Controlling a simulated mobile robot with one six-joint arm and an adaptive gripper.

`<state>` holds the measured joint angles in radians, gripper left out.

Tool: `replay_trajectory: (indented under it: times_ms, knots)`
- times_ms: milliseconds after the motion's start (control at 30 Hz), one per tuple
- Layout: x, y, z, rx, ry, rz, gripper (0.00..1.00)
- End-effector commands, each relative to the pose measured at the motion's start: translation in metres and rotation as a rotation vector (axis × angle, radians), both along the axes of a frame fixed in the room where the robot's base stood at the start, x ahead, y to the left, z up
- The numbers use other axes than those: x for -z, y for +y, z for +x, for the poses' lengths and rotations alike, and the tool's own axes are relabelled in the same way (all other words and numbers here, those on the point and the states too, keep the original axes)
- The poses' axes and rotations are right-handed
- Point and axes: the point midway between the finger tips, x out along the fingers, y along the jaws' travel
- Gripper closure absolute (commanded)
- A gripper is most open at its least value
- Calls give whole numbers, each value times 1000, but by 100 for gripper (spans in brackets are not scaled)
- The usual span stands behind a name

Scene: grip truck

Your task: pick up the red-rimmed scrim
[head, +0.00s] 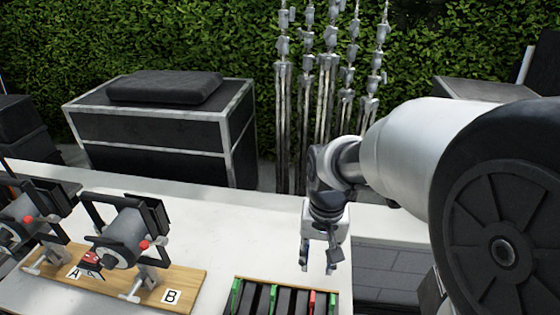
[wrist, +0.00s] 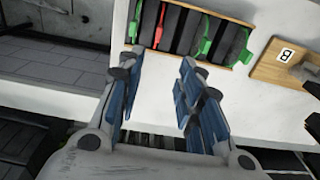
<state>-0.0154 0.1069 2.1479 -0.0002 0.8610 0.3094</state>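The red-rimmed scrim (head: 311,302) stands upright in a slotted wooden rack (head: 290,281) at the bottom of the head view, near the rack's right end. In the wrist view it shows as a red edge (wrist: 159,28) beyond the fingertips. Green-rimmed scrims (head: 236,296) stand in the same rack, one of them just right of the red one. My gripper (head: 317,264) is open and empty, above the white table and behind the rack in the head view. Its blue-padded fingers (wrist: 160,78) are wide apart in the wrist view. The rack's lower part is cut off in the head view.
Two lamps (head: 122,238) stand on a wooden board (head: 190,285) marked A and B, left of the rack. The white table (head: 230,235) is clear between board and gripper. Behind it are a black case (head: 160,130) and several metal stands (head: 325,110).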

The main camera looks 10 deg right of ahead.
Motion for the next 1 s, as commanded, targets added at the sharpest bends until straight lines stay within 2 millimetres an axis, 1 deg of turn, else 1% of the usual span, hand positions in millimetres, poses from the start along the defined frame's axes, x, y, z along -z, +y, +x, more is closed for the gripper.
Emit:
replay_trajectory:
  times_ms: [33, 167, 267, 500, 600, 700, 800, 933, 1000]
  knots:
    - [4, 0, 4, 9, 15, 0, 67]
    - [15, 1, 8, 20, 28, -1, 67]
    - [31, 1, 8, 21, 32, 0, 67]
    - [85, 0, 7, 21, 32, 0, 67]
    - [105, 0, 6, 21, 31, -1, 67]
    - [121, 0, 7, 21, 28, 0, 67]
    - [130, 0, 7, 21, 27, 0, 67]
    - [136, 0, 6, 21, 28, -1, 67]
    - [143, -1, 5, 21, 28, 0, 67]
